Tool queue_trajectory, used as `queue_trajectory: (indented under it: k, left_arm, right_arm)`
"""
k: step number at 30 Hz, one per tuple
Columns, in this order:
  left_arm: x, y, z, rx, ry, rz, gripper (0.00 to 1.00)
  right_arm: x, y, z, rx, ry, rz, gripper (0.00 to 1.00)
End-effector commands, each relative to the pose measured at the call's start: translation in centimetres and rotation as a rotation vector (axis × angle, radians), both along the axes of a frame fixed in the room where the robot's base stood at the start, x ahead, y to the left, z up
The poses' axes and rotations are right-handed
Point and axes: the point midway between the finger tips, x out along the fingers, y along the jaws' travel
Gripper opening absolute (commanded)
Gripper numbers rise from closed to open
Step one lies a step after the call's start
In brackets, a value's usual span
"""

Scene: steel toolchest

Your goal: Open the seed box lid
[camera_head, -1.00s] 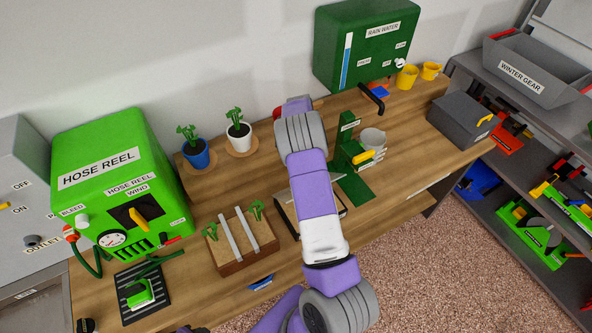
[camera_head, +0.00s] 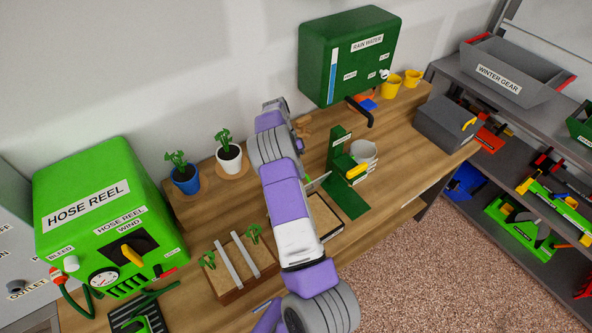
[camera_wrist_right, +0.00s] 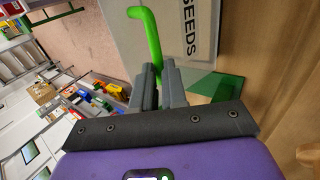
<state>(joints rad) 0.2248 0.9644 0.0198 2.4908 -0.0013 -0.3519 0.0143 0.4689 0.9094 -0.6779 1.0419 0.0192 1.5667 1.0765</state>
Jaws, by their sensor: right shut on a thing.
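The seed box (camera_head: 325,216) sits on the bench, right of my right arm, and its tan inside partly shows within a dark rim. A thin grey edge (camera_head: 319,182), apparently the raised lid, stands out beside my arm. In the right wrist view, the grey panel labelled SEEDS (camera_wrist_right: 190,32) has a green hooked handle (camera_wrist_right: 149,28). My right gripper (camera_wrist_right: 160,82) is shut on this handle's lower end. In the head view my arm hides the gripper and part of the box. My left gripper is not in view.
A green stand (camera_head: 342,170) with a yellow-handled part is close right of the box. A wooden tray (camera_head: 236,292) with seedlings lies to the left. Potted plants (camera_head: 184,180) stand behind, and the rain water tank (camera_head: 348,55) is on the wall. A grey bin (camera_head: 447,125) is farther right.

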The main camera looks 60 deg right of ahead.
Motion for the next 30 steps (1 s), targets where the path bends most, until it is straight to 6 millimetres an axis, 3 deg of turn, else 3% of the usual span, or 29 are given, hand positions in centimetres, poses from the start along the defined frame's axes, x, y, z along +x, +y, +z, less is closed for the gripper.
queue_trajectory:
  k: [1,4,5,10,23,30]
  left_arm:
    - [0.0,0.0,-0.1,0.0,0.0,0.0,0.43]
    - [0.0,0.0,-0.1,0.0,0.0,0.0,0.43]
    - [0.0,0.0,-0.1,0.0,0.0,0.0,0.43]
    - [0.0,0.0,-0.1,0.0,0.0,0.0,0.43]
    - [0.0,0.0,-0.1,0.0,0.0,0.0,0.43]
    - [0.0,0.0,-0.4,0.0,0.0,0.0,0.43]
  right_arm:
    - [0.3,0.4,-1.1,0.008,-0.009,0.002,0.0]
    - [0.3,0.4,-1.1,0.009,-0.009,0.002,0.0]
    - [0.3,0.4,-1.1,0.009,-0.008,0.002,0.14]
    - [0.3,0.3,-0.9,0.008,-0.008,0.003,0.38]
    - [0.5,0.0,-0.1,0.001,-0.008,0.002,0.38]
    - [2.1,-0.7,2.3,-0.001,-0.009,0.004,0.38]
